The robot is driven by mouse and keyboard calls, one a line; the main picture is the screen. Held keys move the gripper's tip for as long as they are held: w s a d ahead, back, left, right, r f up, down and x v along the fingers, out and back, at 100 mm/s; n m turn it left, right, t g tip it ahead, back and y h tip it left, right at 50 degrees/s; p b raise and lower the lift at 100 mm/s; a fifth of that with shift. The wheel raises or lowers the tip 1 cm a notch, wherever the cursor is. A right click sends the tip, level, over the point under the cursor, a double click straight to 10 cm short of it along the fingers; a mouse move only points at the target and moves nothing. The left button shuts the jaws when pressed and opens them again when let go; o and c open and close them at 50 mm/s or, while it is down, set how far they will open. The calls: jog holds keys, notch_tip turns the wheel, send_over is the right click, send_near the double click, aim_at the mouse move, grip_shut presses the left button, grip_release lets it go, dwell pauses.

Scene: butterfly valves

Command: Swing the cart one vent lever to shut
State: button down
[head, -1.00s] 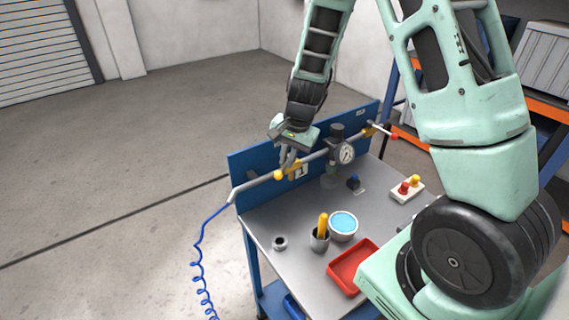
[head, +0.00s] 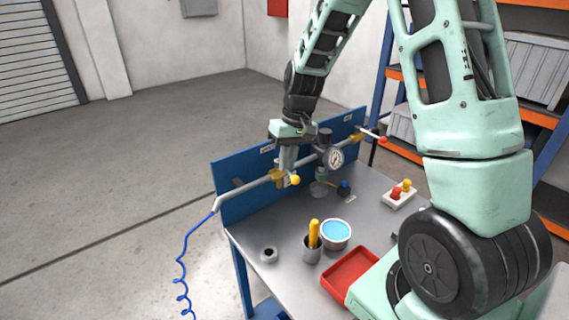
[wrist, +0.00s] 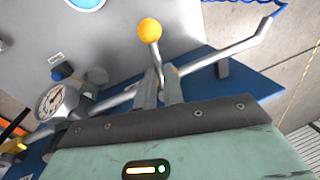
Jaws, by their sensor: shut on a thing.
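The vent lever (wrist: 155,56) has a yellow ball knob (wrist: 149,30) and a thin metal stem. My gripper (wrist: 161,92) is shut on the stem below the knob in the wrist view. In the head view the knob (head: 294,180) sticks out toward the bench side of the pipe, just right of the yellow valve body (head: 277,176). My gripper also shows there (head: 287,165), pointing down over the pipe. The fingers hide the lower stem and part of the valve.
A gauge (head: 335,158) and a second lever with a red knob (head: 383,139) are farther right along the pipe. The bench holds a yellow-handled tool in a cup (head: 313,240), a blue-filled bowl (head: 337,232), a red tray (head: 350,275) and a button box (head: 399,194).

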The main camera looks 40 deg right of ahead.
jog(key=shift+d+n, duration=0.25)
jog(key=shift+n, duration=0.55)
jog(key=c, duration=1.5)
grip_release()
jog(key=d+r+b, duration=0.1)
jog(key=r, duration=0.7)
jog(key=d+r+b, duration=0.1)
jog(key=d+r, duration=0.1)
jog(key=r, duration=0.7)
jog(key=shift+d, duration=0.25)
